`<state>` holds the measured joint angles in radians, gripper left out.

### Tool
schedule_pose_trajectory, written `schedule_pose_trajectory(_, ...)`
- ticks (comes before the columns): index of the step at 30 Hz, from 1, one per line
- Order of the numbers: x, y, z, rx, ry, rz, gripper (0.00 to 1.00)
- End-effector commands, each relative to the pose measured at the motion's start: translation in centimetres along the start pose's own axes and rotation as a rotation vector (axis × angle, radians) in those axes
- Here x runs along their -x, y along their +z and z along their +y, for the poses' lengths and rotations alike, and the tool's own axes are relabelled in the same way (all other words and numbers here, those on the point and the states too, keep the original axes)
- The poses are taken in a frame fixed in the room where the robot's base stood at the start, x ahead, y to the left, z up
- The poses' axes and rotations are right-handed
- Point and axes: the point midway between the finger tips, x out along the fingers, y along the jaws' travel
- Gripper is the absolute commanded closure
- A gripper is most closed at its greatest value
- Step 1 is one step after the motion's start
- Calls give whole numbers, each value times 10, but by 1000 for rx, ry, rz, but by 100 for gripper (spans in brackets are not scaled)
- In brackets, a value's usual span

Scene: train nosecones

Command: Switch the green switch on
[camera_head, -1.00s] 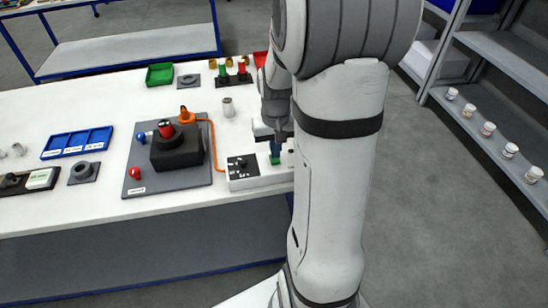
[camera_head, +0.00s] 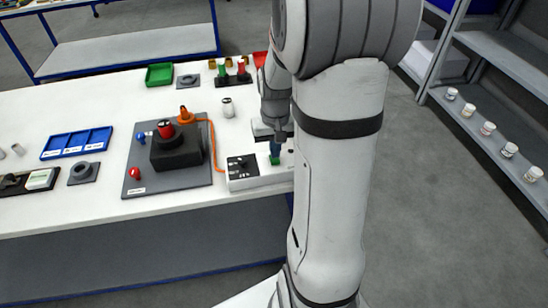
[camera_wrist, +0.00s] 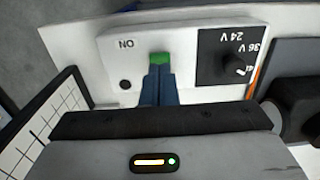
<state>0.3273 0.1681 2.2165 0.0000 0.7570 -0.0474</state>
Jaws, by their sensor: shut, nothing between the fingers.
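The green switch (camera_wrist: 159,58) sits on a white control box, with "ON" printed beside it on the left in the wrist view. In the head view the white box (camera_head: 243,184) stands at the table's front right edge, and a bit of the green switch (camera_head: 275,161) shows under my fingers. My gripper (camera_wrist: 158,68) has its blue fingers together, with the tips right at the green switch, seemingly touching it. It also shows in the head view (camera_head: 275,154), pointing down. The fingers cover part of the switch, so its exact position is hard to tell.
A black voltage dial (camera_wrist: 238,64) is on the same box. An orange cable (camera_head: 213,150) runs from the box to a grey plate (camera_head: 190,182) with a black block (camera_head: 176,152). My arm hides the table's right end.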

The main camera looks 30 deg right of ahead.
Motion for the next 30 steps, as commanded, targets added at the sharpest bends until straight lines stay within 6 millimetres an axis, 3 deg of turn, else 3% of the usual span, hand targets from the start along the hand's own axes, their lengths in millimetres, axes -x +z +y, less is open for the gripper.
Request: schedule_pose_trajectory(30,-14,0,0,1,0,0,100)
